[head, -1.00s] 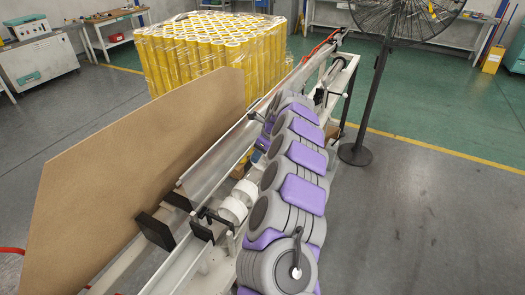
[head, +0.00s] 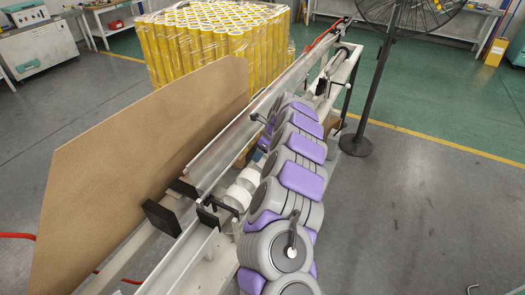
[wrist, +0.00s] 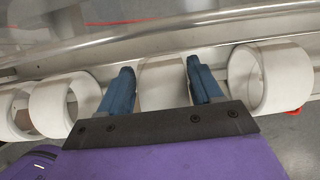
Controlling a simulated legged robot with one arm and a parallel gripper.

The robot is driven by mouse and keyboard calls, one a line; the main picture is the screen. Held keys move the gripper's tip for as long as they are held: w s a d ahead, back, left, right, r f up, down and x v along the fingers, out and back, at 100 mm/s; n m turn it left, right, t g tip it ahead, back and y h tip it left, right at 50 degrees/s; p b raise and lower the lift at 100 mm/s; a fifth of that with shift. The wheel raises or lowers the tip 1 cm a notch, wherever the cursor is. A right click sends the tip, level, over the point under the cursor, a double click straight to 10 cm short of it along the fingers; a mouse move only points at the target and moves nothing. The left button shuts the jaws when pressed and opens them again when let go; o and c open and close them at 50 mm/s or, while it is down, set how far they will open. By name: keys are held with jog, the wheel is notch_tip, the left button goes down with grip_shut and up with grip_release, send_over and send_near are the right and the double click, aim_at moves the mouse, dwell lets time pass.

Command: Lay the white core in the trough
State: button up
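A white core (wrist: 162,82) stands between the two blue fingers of my gripper (wrist: 163,84) in the wrist view. The fingers lie close along both sides of it; I cannot tell whether they press on it. In the head view, white cores (head: 236,198) show between the metal trough (head: 188,250) and my arm.
A large brown board (head: 140,160) stands left of the machine. A wrapped stack of yellow tubes (head: 215,50) is behind it. A black fan (head: 365,110) stands at the right, with open floor in front. Metal rails run along the machine beside the cores.

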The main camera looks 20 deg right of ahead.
jog(key=shift+o, duration=1.4)
jog(key=shift+d, duration=0.2)
jog(key=shift+o, duration=0.3)
jog(key=shift+d+f, duration=0.1)
jog(key=shift+d, duration=0.35)
jog(key=shift+s+r, duration=0.1)
jog(key=shift+r, duration=0.4)
jog(key=p+v, duration=0.3)
jog(key=v, duration=1.3)
jog(key=shift+d, duration=0.2)
jog(key=shift+s+d, duration=0.15)
